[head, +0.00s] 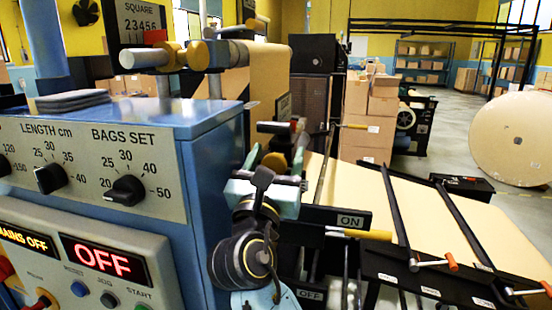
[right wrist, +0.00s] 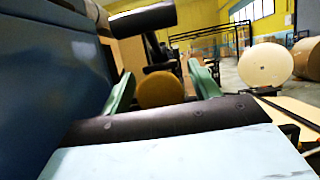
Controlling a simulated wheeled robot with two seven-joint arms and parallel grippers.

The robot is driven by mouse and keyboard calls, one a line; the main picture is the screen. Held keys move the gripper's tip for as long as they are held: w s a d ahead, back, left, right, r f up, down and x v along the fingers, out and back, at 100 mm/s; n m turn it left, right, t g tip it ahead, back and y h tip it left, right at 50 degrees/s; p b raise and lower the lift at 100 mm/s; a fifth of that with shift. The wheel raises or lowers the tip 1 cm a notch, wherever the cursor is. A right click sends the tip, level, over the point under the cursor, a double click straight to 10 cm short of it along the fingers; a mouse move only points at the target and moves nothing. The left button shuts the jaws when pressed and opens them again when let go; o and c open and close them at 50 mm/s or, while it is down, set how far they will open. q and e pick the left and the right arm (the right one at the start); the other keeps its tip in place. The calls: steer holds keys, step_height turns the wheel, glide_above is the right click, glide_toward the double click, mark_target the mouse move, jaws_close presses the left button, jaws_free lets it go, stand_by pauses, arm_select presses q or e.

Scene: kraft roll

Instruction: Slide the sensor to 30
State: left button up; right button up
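My right gripper (head: 274,164) is beside the right end of the blue machine cabinet. In the right wrist view its two green fingers (right wrist: 162,88) stand apart, with a round mustard knob (right wrist: 160,90) showing between them. A narrow gap shows on each side of the knob. Whether this knob belongs to the sensor, I cannot tell. No sliding scale with a 30 is readable near it. My left gripper is not in view.
The blue cabinet (head: 215,180) stands close on the left, with a LENGTH dial (head: 50,179) and a BAGS SET dial (head: 127,190). An OFF display (head: 103,261) is lit red. An ON plate (head: 350,221) and dark rails (head: 395,210) over kraft paper lie to the right.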

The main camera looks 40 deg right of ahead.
steer(key=b+v, duration=0.3)
steer(key=v, duration=1)
steer(key=shift+a, duration=0.2)
steer(key=shift+s, duration=0.1)
